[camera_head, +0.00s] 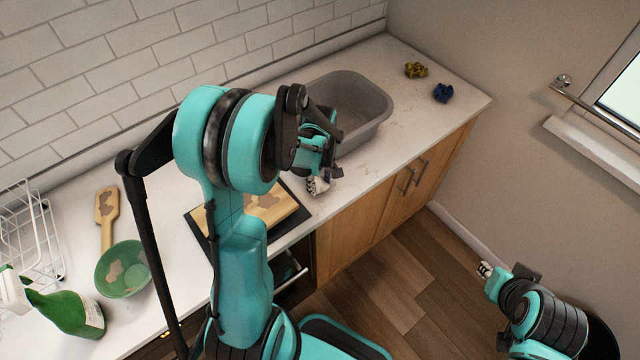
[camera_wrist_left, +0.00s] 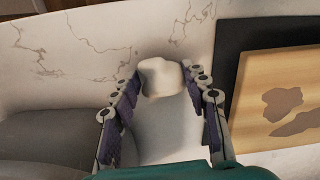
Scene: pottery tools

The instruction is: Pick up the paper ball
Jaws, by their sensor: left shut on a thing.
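My left gripper (camera_head: 319,183) is over the counter, in front of the grey basin. In the left wrist view its two dark fingers (camera_wrist_left: 165,80) stand on either side of a smooth off-white rounded thing (camera_wrist_left: 160,77), and it is shut on this. I cannot tell for sure whether this is the paper ball; in the head view the gripper hides most of it.
The grey basin (camera_head: 372,108) stands behind my left gripper. A wooden board (camera_head: 275,212) lies on a dark mat to its left. A green bowl (camera_head: 124,270), wooden paddle (camera_head: 107,215), green spray bottle (camera_head: 70,312) and white wire rack (camera_head: 28,240) stand farther left. The counter's right end is mostly clear.

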